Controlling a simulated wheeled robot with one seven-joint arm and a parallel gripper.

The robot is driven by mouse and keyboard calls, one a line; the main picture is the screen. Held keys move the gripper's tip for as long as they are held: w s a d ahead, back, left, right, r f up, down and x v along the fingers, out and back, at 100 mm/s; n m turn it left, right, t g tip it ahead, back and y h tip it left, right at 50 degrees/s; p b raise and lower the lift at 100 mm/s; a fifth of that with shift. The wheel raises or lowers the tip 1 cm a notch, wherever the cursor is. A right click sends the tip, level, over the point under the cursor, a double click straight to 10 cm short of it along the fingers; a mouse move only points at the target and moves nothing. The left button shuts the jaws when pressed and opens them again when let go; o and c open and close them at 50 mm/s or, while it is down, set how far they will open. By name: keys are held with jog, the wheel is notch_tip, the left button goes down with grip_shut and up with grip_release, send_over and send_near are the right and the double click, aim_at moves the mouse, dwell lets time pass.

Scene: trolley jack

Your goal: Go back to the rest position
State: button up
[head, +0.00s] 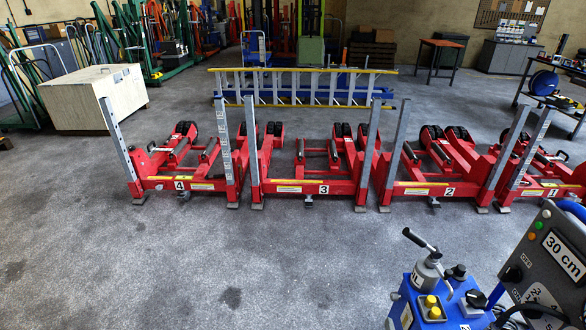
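My gripper and arm do not show in the head view. Several red trolley jacks with grey upright posts stand in a row on the floor, numbered 4 (180,185), 3 (323,189), 2 (450,191) and 1 (553,193) from left to right. Jack 1 is cut off by the right edge. At the bottom right is a blue unit (405,313) with a grey lever, black handle and yellow buttons. Beside it a grey control panel (545,262) reads "30 cm" and has small coloured lights and a knob. Both are partly cut off.
A yellow and blue ladder-like rack (303,85) lies behind the jacks. A pale wooden crate (92,98) stands at the left. A workbench (560,93) with a blue reel is at the right. The grey floor (190,265) in front of the jacks is clear at left and centre.

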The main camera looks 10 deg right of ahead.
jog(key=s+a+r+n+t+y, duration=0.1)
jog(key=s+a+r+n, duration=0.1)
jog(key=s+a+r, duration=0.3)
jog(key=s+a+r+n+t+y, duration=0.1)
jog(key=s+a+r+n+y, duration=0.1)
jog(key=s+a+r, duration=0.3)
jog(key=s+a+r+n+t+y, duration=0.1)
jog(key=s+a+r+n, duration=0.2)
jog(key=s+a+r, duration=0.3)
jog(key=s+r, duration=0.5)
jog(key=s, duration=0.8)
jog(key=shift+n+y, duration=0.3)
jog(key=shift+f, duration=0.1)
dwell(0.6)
